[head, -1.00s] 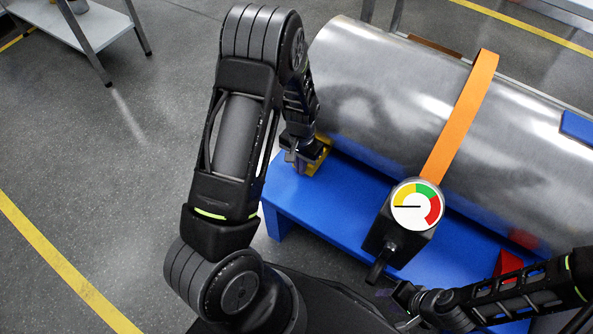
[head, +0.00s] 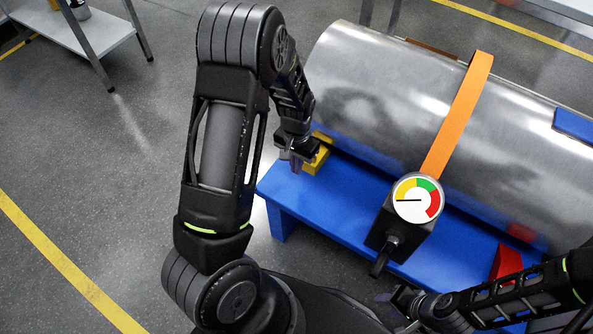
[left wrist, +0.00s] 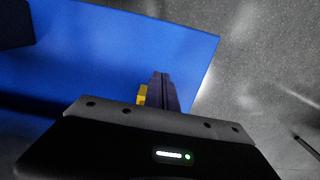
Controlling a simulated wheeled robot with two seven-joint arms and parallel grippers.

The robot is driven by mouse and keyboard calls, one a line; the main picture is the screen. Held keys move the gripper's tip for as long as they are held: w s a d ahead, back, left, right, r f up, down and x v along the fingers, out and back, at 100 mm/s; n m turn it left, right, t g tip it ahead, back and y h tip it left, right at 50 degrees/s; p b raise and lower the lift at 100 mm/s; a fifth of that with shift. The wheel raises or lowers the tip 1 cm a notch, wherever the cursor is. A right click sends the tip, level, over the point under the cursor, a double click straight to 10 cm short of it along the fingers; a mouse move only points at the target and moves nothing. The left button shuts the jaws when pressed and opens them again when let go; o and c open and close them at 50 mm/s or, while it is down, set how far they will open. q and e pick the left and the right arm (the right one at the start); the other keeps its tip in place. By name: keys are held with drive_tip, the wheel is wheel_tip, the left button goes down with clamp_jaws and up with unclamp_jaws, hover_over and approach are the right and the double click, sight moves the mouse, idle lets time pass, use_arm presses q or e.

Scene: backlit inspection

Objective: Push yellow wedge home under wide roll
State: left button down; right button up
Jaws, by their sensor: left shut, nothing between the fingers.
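The wide roll (head: 395,95) is a shiny metal cylinder lying along the blue bench (head: 340,203). The yellow wedge (head: 317,159) is at the roll's left end, low on its near side, partly hidden by my left gripper. My left gripper (head: 290,162) is shut and empty, just left of the wedge, pointing down. In the left wrist view the shut fingers (left wrist: 163,92) stand beside a sliver of the yellow wedge (left wrist: 142,95); I cannot tell whether they touch. A red wedge (head: 507,262) is at the roll's near right. My right gripper (head: 399,300) is low, near the bench's front edge.
An orange strap (head: 458,115) crosses the roll down to a black gauge box (head: 390,235). Its dial (head: 417,199) has a needle pointing left, toward yellow. A blue block (head: 573,126) is on the roll at right. Open floor (head: 120,180) lies left of the bench.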

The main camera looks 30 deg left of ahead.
use_arm(q)
wheel_tip(320, 180, up, 5)
drive_tip(key=shift+r+p, duration=0.1)
drive_tip(key=shift+p, duration=0.3)
drive_tip(key=c, duration=2.2)
unclamp_jaws()
